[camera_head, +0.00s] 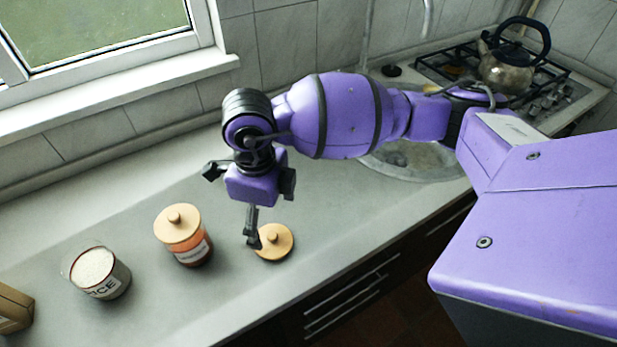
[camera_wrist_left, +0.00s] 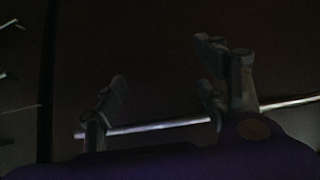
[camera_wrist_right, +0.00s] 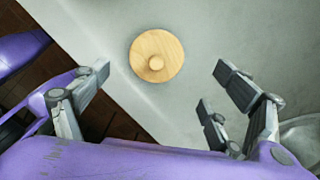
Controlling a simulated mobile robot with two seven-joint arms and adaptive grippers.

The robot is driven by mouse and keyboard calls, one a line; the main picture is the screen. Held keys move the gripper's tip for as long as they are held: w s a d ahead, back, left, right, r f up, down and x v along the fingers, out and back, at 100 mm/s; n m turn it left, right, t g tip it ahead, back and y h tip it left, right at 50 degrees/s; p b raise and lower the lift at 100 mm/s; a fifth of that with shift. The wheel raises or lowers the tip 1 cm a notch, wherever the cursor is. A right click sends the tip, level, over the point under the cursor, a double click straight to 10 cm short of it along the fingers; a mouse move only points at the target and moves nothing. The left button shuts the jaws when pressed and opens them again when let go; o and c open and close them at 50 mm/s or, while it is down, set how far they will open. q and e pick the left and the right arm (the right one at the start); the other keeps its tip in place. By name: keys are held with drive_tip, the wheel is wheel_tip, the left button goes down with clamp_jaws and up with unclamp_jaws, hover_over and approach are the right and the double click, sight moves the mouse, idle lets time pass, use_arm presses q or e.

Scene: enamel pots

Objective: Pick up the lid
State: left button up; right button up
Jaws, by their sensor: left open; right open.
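A round wooden lid (camera_head: 273,242) with a small knob lies flat on the grey counter, near its front edge. It also shows in the right wrist view (camera_wrist_right: 157,54), whole and unobstructed. My right gripper (camera_head: 234,207) is open and empty, above the counter; one finger overlaps the lid's left edge in the head view. In the right wrist view my right gripper (camera_wrist_right: 160,82) has its fingers spread, with the lid between and beyond them. My left gripper (camera_wrist_left: 163,78) shows only in the dark left wrist view, open and empty in front of a drawer front with bar handles.
A jar with orange contents and its own wooden lid (camera_head: 180,235) stands left of the loose lid. An open glass jar of rice (camera_head: 98,272) stands farther left, and a wooden object (camera_head: 14,308) at the edge. The sink (camera_head: 405,160) and a kettle (camera_head: 508,66) on the stove are right.

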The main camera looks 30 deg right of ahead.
sight(271, 236)
drive_tip(key=f, duration=0.1)
drive_tip(key=s+f, duration=0.1)
drive_tip(key=f, duration=0.1)
wheel_tip(271, 236, down, 4)
drive_tip(key=shift+w+r+p, duration=0.1)
drive_tip(key=shift+r+p, duration=0.15)
drive_tip(key=shift+p, duration=0.05)
drive_tip(key=shift+f, duration=0.25)
drive_tip(key=c, duration=1)
use_arm(q)
drive_tip(key=shift+s+a+f+g, duration=0.1)
drive_tip(key=shift+s+f, duration=0.1)
drive_tip(key=shift+s, duration=0.4)
drive_tip(key=shift+s+a+f+g, duration=0.1)
drive_tip(key=shift+s+f, duration=0.05)
drive_tip(key=shift+s, duration=0.4)
drive_tip(key=shift+s+a+f+g, duration=0.1)
drive_tip(key=shift+s+f, duration=0.1)
drive_tip(key=shift+s, duration=0.4)
use_arm(e)
drive_tip(key=shift+r, duration=0.1)
drive_tip(key=shift+c, duration=1.4)
